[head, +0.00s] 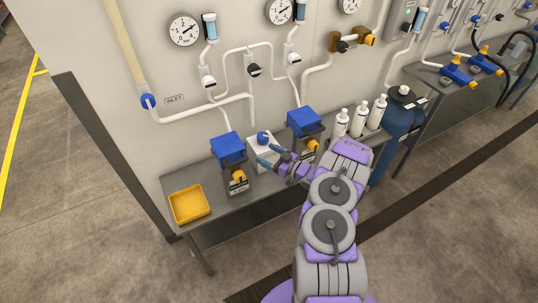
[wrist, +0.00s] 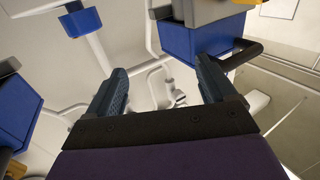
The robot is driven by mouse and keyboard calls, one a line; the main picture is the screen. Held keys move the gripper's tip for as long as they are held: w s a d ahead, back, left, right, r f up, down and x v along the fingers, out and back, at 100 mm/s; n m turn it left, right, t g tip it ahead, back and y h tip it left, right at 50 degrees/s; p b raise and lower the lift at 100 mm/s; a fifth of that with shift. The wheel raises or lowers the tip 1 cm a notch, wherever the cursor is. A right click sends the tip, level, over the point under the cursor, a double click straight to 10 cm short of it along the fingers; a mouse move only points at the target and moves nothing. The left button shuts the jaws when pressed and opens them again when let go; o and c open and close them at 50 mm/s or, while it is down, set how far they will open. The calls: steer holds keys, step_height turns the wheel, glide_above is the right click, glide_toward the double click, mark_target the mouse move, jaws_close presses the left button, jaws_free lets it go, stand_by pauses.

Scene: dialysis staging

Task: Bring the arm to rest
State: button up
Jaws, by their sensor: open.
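My arm (head: 333,210) reaches from the lower right over a grey wall bench. My gripper (head: 270,156) is open, with its two blue fingers apart and nothing seen between them. In the head view it is in front of a small white box with a blue round knob (head: 263,137), between two blue-topped units. The gripper partly covers the white box, and I cannot tell if it touches it. In the wrist view the open fingers (wrist: 162,86) frame pale wall and white fittings, with blue blocks on both sides.
The left blue-topped unit (head: 228,150) and right blue-topped unit (head: 304,121) flank the gripper closely. A yellow tray (head: 189,204) sits at the bench's left end. White bottles (head: 359,120) and a dark blue tank (head: 399,122) stand right. Pipes and gauges line the wall. Floor left is clear.

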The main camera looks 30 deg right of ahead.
steer(key=shift+w, duration=0.1)
stand_by(0.3)
steer(key=w+a+r+m+g+h, duration=0.1)
steer(key=w+r+g+h, duration=0.1)
steer(key=w+r+h, duration=0.5)
steer(key=s+a+r+m+g+h+b, duration=0.1)
steer(key=s+a+r+g, duration=0.15)
steer(key=r, duration=0.35)
steer(key=s+a+r+m+g+h, duration=0.1)
steer(key=s+r, duration=0.2)
steer(key=r, duration=0.3)
steer(key=s+a+r+m+g, duration=0.1)
steer(key=s+a+g, duration=0.3)
steer(key=s, duration=1.2)
steer(key=s+a+r+m+g, duration=0.1)
steer(key=s+a+r+g, duration=0.3)
steer(key=s, duration=1.2)
steer(key=s+a+r+m+g+b, duration=0.1)
steer(key=s+a+r+g, duration=0.2)
steer(key=s, duration=1.3)
steer(key=a+g, duration=0.1)
steer(key=a, duration=0.2)
steer(key=shift+s+a, duration=0.15)
steer(key=shift+s, duration=0.2)
